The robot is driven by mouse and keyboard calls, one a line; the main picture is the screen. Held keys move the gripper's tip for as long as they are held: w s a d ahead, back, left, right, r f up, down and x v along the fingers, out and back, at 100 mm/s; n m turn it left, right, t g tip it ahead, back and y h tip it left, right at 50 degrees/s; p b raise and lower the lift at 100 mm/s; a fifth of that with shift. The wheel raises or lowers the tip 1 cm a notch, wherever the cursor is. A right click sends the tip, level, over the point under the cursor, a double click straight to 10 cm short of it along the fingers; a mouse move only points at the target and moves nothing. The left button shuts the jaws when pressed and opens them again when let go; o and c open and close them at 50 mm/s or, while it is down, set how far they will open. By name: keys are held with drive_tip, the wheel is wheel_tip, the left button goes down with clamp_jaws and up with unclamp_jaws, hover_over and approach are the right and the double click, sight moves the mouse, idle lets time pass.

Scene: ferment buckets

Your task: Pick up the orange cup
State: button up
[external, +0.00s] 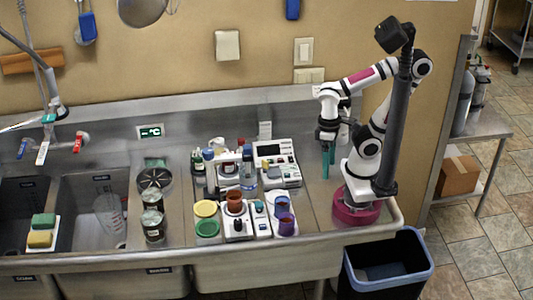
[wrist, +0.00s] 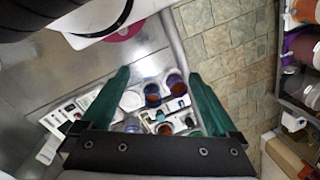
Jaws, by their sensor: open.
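The orange cup (external: 234,198), brownish orange, stands upright on a white scale-like device on the steel counter. In the wrist view an orange-brown cup (wrist: 165,129), likely the same one, shows between my fingers, low in the picture. My gripper (external: 326,162) points down above the counter, to the right of the cup and well apart from it. Its teal fingers (wrist: 158,76) are spread with nothing between them.
A blue cup (external: 281,204) and a purple cup (external: 286,226) stand right of the orange cup. Yellow (external: 205,209) and green (external: 208,228) lids lie to its left. Bottles and devices crowd behind it. A bin (external: 385,265) stands below the front edge.

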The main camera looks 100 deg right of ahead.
drive_tip(key=w+d+r+m, duration=0.2)
drive_tip(key=w+r+m, duration=0.1)
drive_tip(key=w, duration=0.8)
drive_tip(key=m+h, duration=0.2)
drive_tip(key=m, duration=0.4)
hover_over(234, 196)
drive_tip(key=a, duration=0.2)
wheel_tip(234, 196, down, 5)
wheel_tip(234, 196, down, 14)
drive_tip(key=shift+a+r, duration=0.1)
drive_tip(key=shift+r, duration=0.05)
drive_tip(key=c, duration=1.5)
